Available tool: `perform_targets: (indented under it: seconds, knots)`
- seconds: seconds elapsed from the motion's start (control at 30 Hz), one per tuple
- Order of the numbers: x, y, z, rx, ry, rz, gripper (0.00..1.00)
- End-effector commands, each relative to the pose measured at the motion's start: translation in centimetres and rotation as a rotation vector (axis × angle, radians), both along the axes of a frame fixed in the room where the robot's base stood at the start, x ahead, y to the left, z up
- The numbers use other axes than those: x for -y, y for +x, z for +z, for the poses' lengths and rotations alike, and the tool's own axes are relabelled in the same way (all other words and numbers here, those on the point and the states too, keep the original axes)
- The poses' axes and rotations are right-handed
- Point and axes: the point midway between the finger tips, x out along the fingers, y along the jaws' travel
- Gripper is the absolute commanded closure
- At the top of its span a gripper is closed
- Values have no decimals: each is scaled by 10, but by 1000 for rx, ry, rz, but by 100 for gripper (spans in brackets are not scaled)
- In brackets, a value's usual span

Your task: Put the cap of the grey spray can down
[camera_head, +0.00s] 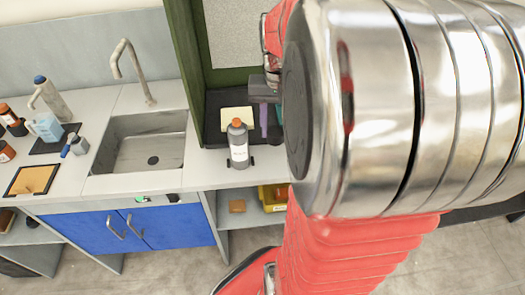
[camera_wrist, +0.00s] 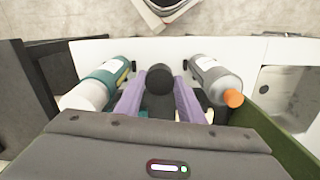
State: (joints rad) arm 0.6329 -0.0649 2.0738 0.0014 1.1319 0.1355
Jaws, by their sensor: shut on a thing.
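The grey spray can (camera_head: 238,146) stands upright on the counter edge, its orange nozzle uncovered. It also shows at the right in the wrist view (camera_wrist: 212,76). My gripper (camera_wrist: 159,86) has purple fingers shut on a round black cap (camera_wrist: 160,76), between the two cans. A teal can (camera_wrist: 108,76) with a white top is on the left. In the head view one purple finger of my gripper (camera_head: 264,119) shows behind and right of the grey can; the cap is hidden there. I cannot tell whether the cap touches the counter.
A pale yellow block (camera_head: 236,115) lies behind the grey can. The sink (camera_head: 140,143) is to the left, with several bottles beyond it. The counter's front edge is close to the cans.

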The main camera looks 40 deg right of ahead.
Motion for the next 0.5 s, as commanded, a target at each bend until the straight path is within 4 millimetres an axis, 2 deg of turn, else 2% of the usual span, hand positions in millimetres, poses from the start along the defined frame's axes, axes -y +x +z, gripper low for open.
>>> perform_targets:
  seconds: [0.17, 0.4, 0.5]
  knots:
    - [0, -1, -16, -4, 2, -1, 86]
    - [0, -1, -54, -2, 2, -2, 86]
    - [1, -1, -61, -1, 1, -2, 86]
